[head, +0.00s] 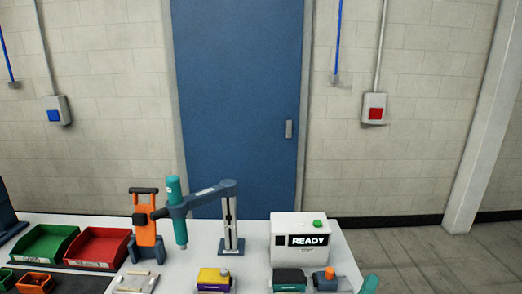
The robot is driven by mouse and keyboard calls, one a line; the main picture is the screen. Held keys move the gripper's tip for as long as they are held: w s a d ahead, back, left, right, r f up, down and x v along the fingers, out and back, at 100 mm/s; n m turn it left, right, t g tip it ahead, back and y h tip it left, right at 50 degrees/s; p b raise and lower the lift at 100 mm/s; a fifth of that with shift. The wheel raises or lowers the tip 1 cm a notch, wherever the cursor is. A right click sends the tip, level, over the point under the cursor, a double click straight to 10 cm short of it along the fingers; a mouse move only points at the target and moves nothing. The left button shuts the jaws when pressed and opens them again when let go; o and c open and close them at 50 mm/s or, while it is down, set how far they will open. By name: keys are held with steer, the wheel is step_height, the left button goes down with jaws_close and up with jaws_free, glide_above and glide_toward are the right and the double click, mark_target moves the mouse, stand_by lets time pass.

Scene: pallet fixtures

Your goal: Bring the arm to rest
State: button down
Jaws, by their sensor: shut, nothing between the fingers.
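My arm and gripper do not show in the head view, so I cannot see where the gripper is or what is near it. The view shows the white worktable (190,262) along the bottom, with fixtures on it. A teal tool (176,212) hangs upright from a dark grey swing arm on a post (231,222). An orange tool (144,230) stands in a dark holder just left of it.
A green bin (44,243) and red bin (97,246) stand at left. A white box reading READY (296,250) stands at right. A purple-yellow fixture (214,278) and teal-dark fixture (289,279) sit in front. A blue door (238,100) is behind; floor is clear at right.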

steer(key=s+a+f+n+y, duration=0.1)
steer(key=s+a+f+y, duration=0.25)
steer(key=f, duration=0.35)
steer(key=s+a+f+n+t+y, duration=0.1)
steer(key=s+a+f+y, duration=0.25)
steer(key=a+f, duration=0.2)
steer(key=s+a+f+n+y, duration=0.1)
steer(key=s+a+f+y, duration=0.25)
steer(key=f, duration=0.35)
steer(key=s+a+f+m+g+y, duration=0.1)
steer(key=s+a+f+m, duration=0.1)
steer(key=s, duration=0.5)
steer(key=s+a+f+m+y, duration=0.1)
steer(key=s+a+f+m, duration=0.2)
steer(key=s, duration=0.4)
steer(key=s+a+f+m+g+y, duration=0.1)
steer(key=s+a+f+m, duration=0.2)
steer(key=s+a, duration=0.2)
steer(key=shift+s+a+m+g, duration=0.3)
steer(key=shift+s+m, duration=0.1)
steer(key=shift+s, duration=0.65)
